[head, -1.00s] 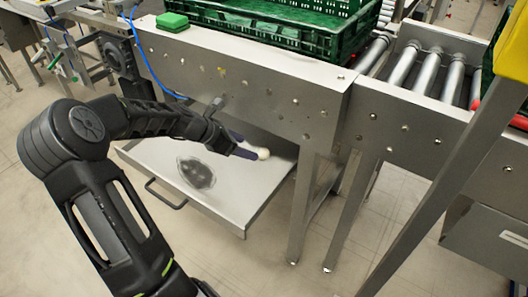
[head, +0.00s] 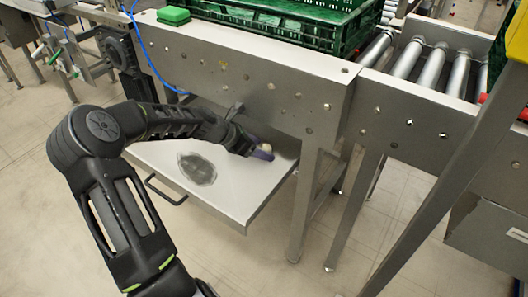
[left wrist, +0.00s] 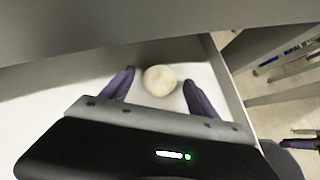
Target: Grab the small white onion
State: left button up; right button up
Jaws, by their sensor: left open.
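The small white onion (left wrist: 159,80) lies on the pale tray (head: 235,199) under the conveyor frame, near the tray's far right corner. In the left wrist view it sits between the tips of my left gripper's two purple fingers (left wrist: 158,92), with a gap on each side. In the head view my left gripper (head: 264,152) reaches in at the back of the tray, and the onion (head: 266,147) shows as a small pale spot at its fingertips. The left gripper is open.
The metal conveyor frame (head: 240,68) hangs over the back of the tray, close above my left gripper. A green crate (head: 290,27) and a green block (head: 174,15) stand on top. The tray has a dark handle (head: 165,191) and a dark round patch (head: 197,168).

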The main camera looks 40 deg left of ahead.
aim_at(261, 147)
pick_arm(q)
jog(key=shift+w+d+f, duration=0.1)
jog(key=shift+w+f, duration=0.05)
dwell(0.5)
jog(key=c, duration=1.4)
jog(key=shift+c, duration=0.2)
jog(key=shift+r, duration=0.45)
notch_tip(261, 147, up, 3)
jog(key=shift+f+p, duration=0.1)
jog(key=shift+p, duration=0.55)
jog(key=s+a, duration=0.2)
jog(key=s, duration=0.3)
jog(key=s+a+p, duration=0.1)
jog(key=s+a, duration=0.2)
jog(key=s, duration=0.3)
jog(key=s+a+p, duration=0.1)
jog(key=s+a, duration=0.1)
jog(key=s, duration=0.3)
jog(key=shift+s+a+f, duration=0.1)
jog(key=shift+s+a, duration=0.1)
jog(key=shift+a, duration=0.15)
